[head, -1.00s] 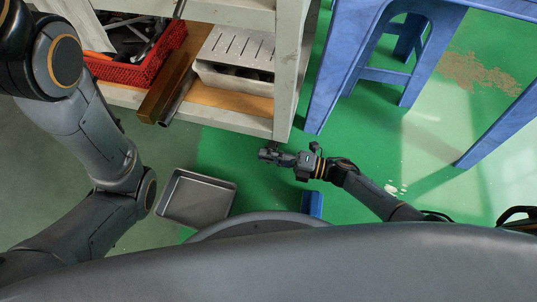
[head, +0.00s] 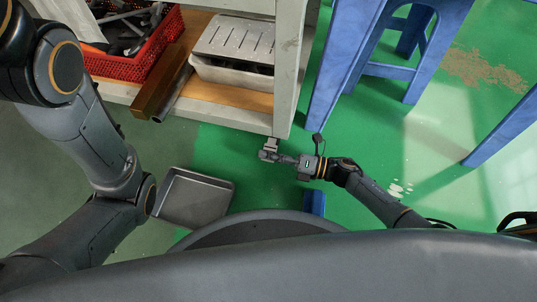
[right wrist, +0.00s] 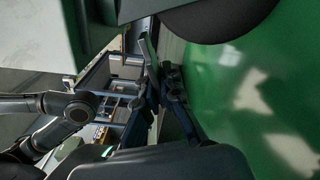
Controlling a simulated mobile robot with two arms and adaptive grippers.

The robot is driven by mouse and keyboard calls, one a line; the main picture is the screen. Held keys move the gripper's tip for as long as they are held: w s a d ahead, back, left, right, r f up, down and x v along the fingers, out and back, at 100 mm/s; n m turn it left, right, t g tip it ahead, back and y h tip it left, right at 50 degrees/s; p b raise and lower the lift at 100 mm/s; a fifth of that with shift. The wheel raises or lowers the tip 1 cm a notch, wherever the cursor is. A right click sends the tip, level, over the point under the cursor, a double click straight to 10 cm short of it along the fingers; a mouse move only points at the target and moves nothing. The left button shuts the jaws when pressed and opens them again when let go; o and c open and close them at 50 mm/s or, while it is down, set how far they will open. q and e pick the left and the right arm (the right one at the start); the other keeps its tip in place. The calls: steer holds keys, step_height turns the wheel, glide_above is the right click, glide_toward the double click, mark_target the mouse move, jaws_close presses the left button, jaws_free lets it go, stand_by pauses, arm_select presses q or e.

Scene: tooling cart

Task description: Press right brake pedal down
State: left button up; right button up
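The right brake pedal is most likely the small grey metal tab (head: 272,143) at the foot of the cart's front right leg. In the right wrist view a thin metal lever (right wrist: 149,52) beside the dark caster wheel (right wrist: 218,15) appears to be the same pedal. My right gripper (head: 265,155) is low by the leg, just in front of the tab. In the right wrist view its fingertips (right wrist: 161,75) come together close to the lever and look shut; contact cannot be told. My left arm comes in at the left, its gripper outside the view.
The pale cart leg (head: 288,80) rises behind my right gripper. A blue stool (head: 335,75) stands right of it. A grey metal tray (head: 195,198) lies on the floor to the left. A red basket (head: 130,65) and a slotted metal box (head: 235,40) sit on the cart shelf.

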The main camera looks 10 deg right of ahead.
steer(key=o, duration=0.5)
steer(key=shift+c, duration=0.2)
steer(key=v, duration=1.1)
steer(key=shift+f, duration=0.15)
steer(key=shift+s+d, duration=0.2)
steer(key=shift+d, duration=0.25)
